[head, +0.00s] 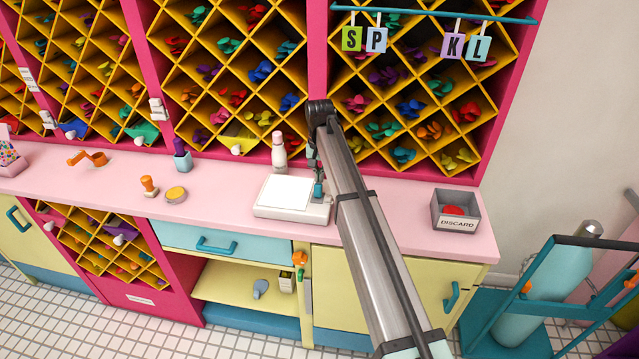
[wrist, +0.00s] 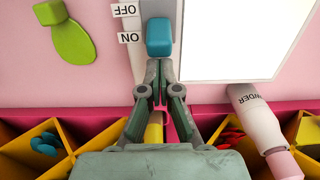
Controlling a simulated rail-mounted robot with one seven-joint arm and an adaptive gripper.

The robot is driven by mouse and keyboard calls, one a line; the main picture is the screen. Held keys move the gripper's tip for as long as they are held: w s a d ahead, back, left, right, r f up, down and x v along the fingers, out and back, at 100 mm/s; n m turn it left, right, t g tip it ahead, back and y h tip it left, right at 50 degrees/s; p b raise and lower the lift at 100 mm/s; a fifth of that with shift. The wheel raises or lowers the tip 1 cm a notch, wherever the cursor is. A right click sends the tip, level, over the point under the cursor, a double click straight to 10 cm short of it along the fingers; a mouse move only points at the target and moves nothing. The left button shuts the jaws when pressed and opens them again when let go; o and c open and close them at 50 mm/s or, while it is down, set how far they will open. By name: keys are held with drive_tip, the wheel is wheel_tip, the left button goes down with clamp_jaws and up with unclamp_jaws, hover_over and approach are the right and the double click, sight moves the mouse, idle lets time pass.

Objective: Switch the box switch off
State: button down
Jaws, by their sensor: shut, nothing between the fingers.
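The box (head: 290,193) is a low white slab on the pink counter, and its bright white top (wrist: 235,35) shows in the wrist view. Its switch is a teal knob (wrist: 159,37) on a grey strip along the box's side, beside the ON label (wrist: 130,37); the OFF label (wrist: 125,10) is further up the picture. My gripper (wrist: 160,68) is shut and empty, its fingertips just below the knob on the wall side. I cannot tell whether they touch it. In the head view my gripper (head: 318,180) is over the box's right edge, partly hiding that area.
A white powder bottle (head: 279,151) stands behind the box; it also shows in the wrist view (wrist: 260,125). A grey discard bin (head: 455,210) stands to the right. Balloon racks (head: 317,60) rise behind the counter.

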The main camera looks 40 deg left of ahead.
wheel_tip(320, 180, up, 7)
drive_tip(key=p, duration=0.3)
idle(0.5)
drive_tip(key=shift+f, duration=0.1)
